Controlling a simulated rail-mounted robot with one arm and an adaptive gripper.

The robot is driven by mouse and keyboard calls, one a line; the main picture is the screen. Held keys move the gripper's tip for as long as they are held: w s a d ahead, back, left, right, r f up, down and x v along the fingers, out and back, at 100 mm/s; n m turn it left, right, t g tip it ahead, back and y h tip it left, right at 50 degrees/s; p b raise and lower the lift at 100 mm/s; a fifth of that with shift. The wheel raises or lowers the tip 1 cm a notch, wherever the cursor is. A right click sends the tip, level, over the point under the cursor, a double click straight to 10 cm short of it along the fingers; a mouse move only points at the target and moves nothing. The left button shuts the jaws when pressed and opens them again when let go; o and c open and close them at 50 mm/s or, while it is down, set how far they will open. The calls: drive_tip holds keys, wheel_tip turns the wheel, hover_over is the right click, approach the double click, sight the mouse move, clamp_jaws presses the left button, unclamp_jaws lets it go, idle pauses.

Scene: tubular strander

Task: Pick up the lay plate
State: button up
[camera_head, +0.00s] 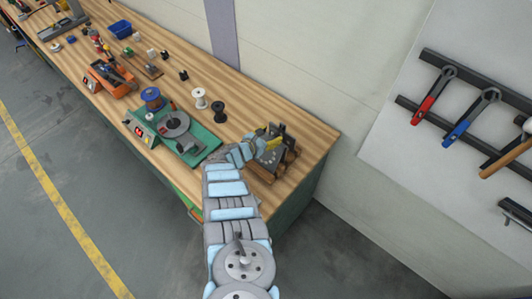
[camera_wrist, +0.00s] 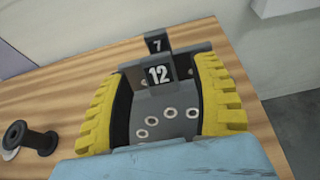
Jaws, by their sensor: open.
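A grey lay plate (camera_wrist: 150,107) with a ring of pale-rimmed holes and a tab marked 12 shows in the wrist view, between my gripper's two yellow fingers. A second plate (camera_wrist: 156,45) with a tab marked 7 stands behind it. In the head view the dark plates (camera_head: 287,137) stand upright in a wooden rack (camera_head: 263,173) at the bench's right end. My gripper (camera_wrist: 165,95) is open, with one finger on each side of plate 12. I cannot tell whether the fingers touch it. The plate's lower part is hidden by my gripper.
A green machine (camera_head: 200,148) with a grey disc sits left of the rack on the wooden bench. A black spool (camera_head: 218,109) and a white spool (camera_head: 199,97) stand behind it. The wall is close behind the bench, with a tool panel (camera_head: 400,139) at right.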

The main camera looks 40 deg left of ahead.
drive_tip(key=shift+f, duration=0.1)
clamp_jaws()
idle(0.5)
